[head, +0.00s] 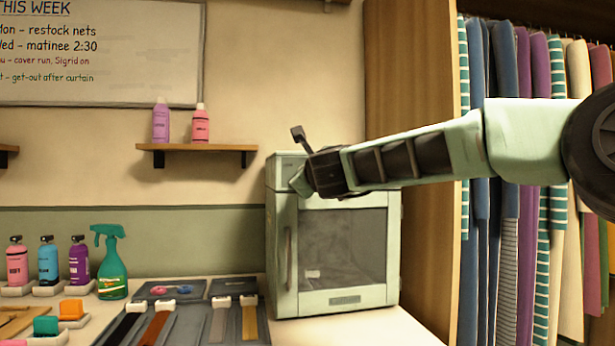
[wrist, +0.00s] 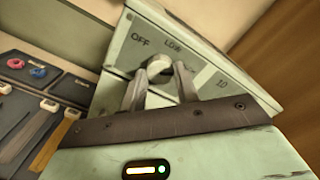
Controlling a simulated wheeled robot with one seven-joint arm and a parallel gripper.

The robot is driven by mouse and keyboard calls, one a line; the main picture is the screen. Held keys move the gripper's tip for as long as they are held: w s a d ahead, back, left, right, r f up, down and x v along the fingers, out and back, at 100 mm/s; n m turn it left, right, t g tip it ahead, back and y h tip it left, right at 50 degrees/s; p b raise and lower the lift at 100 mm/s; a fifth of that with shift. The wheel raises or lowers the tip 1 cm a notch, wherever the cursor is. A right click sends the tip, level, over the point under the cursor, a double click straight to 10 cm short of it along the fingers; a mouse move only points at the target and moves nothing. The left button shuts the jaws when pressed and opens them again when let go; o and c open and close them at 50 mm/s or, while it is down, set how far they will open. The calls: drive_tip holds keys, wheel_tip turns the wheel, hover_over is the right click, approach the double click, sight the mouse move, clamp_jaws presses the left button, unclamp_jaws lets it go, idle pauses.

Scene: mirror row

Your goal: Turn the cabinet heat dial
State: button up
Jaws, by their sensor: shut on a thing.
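The pale green cabinet (head: 344,299) with a glass door stands on the counter in the head view. Its top panel (wrist: 143,33) fills the upper middle of the wrist view, with OFF and LOW printed on it and more lettering partly covered at the right. The grey heat dial (wrist: 159,64) sits below LOW, between my fingertips. Where its pointer aims is not clear. My gripper (wrist: 160,88) is shut on the dial, one finger on each side. In the head view my gripper (head: 303,176) is at the cabinet's top front and hides the dial.
A wooden partition (head: 412,80) and hanging clothes (head: 505,230) are right of the cabinet. A shelf (head: 195,148) with two bottles is on the wall at left. A grey tool tray (head: 190,318), a green spray bottle (head: 111,265) and several bottles crowd the counter's left.

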drive_tip(key=shift+f, duration=0.1)
drive_tip(key=o, duration=1)
drive_tip(key=b+v, duration=0.3)
drive_tip(key=v, duration=1.4)
drive_tip(key=shift+s+d+b, duration=0.1)
drive_tip(key=shift+s+b, duration=0.1)
drive_tip(key=shift+b, duration=0.15)
